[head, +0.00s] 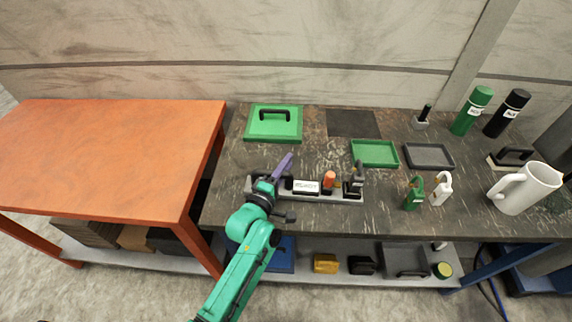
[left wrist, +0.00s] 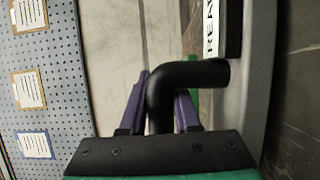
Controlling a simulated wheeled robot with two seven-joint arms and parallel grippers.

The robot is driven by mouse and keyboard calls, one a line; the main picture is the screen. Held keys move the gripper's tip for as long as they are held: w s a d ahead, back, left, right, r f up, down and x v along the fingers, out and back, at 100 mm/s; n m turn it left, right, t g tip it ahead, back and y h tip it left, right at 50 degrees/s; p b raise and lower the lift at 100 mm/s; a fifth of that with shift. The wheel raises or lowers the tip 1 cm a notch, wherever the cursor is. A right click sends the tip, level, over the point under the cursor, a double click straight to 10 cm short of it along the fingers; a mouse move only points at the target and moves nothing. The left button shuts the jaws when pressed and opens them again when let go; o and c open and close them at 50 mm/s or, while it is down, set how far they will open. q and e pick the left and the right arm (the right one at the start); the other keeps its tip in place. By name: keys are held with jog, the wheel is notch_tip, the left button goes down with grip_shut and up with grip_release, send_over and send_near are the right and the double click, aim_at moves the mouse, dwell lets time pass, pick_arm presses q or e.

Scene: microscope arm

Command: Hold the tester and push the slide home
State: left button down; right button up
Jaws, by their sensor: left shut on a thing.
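The tester is a long grey base (head: 335,199) on the dark worktop, with a white label block (head: 306,186), an orange upright piece (head: 329,179) and a black upright part (head: 355,182) at its right end. My left gripper (head: 286,162), with purple fingers, is at the tester's left end. In the left wrist view its fingers (left wrist: 160,105) are shut on a bent black handle (left wrist: 195,75), which joins the tester beside the label. Which part is the slide, and how far in it sits, I cannot tell. My right gripper is not in view.
A green lidded box (head: 274,132), a green tray (head: 375,161) and a grey tray (head: 429,163) lie behind the tester. An orange table (head: 105,150) is left.

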pick_arm(q)
jog(key=shift+f+b, duration=0.55)
jog(key=shift+f, duration=0.1)
dwell(0.5)
jog(key=shift+s+f, duration=0.1)
jog(key=shift+f, duration=0.15)
dwell(0.4)
